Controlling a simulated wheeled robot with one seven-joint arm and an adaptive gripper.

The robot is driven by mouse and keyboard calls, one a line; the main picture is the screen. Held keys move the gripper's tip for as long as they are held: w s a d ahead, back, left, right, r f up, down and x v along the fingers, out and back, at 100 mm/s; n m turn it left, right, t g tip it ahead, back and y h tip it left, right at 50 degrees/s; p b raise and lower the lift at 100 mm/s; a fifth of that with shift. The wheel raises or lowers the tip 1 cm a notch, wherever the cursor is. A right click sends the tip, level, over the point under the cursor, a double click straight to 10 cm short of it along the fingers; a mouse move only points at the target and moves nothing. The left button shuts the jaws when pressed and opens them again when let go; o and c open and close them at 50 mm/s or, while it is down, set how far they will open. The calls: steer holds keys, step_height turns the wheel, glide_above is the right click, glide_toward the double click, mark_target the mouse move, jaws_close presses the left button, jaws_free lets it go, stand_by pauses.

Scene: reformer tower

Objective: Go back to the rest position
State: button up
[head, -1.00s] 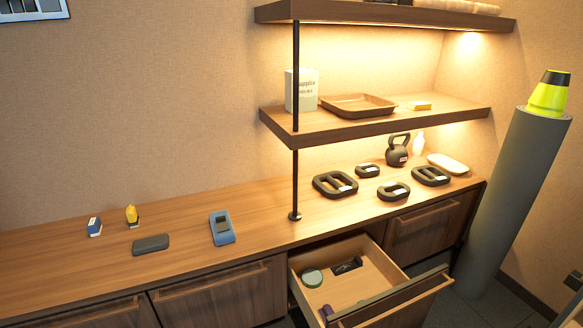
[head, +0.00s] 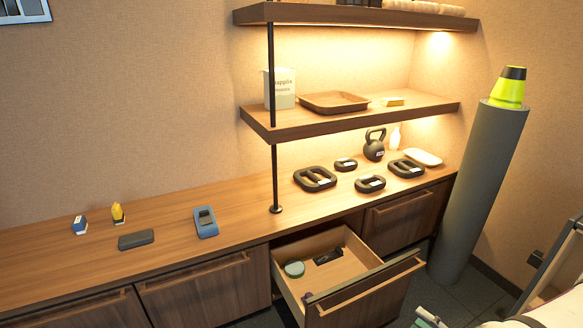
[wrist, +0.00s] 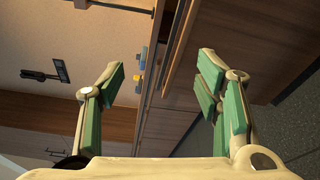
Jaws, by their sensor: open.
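My gripper (wrist: 160,70) is open and empty in the wrist view, its two green-padded fingers spread wide apart. Between and beyond the fingers the wooden cabinet fronts and counter edge show sideways. In the head view, a green-padded tip (head: 430,317) that looks like part of my gripper shows at the bottom edge, right of the open drawer (head: 365,298) and apart from it. The rest of the gripper is out of the head view.
Black weights (head: 315,179) and a kettlebell (head: 374,145) stand on the counter (head: 170,210). A tall grey roll (head: 478,190) stands right. Dark floor (head: 465,297) shows beyond the drawer.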

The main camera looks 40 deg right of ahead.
steer(key=w+a+r+n+g+y, duration=0.4)
steer(key=w+a+r+n+y, duration=0.15)
steer(key=w+r+n, duration=0.35)
steer(key=w+a+r+n+g+y, duration=0.4)
steer(key=w+r+n+y, duration=0.2)
steer(key=r+n, duration=0.45)
steer(key=w+a+r+n+g+h, duration=0.25)
steer(key=a+r+n+g, duration=0.65)
steer(key=a+r+n, duration=0.6)
steer(key=s+a+r+n+g+h, duration=0.1)
steer(key=s+a+r+n+h, duration=0.1)
steer(key=s+a+n, duration=0.35)
steer(key=s+a+r+n+g+h, duration=0.1)
steer(key=s+a+r+n+h, duration=0.15)
steer(key=a, duration=0.55)
steer(key=s+a+n+t+h, duration=0.15)
steer(key=s+n+h, duration=0.25)
steer(key=s+n, duration=0.5)
step_height(320, 180, up, 28)
steer(key=w+d+t+p, duration=0.1)
steer(key=t+p, duration=0.3)
steer(key=p, duration=2.2)
steer(key=shift+w+p, duration=0.2)
steer(key=shift+p, duration=0.1)
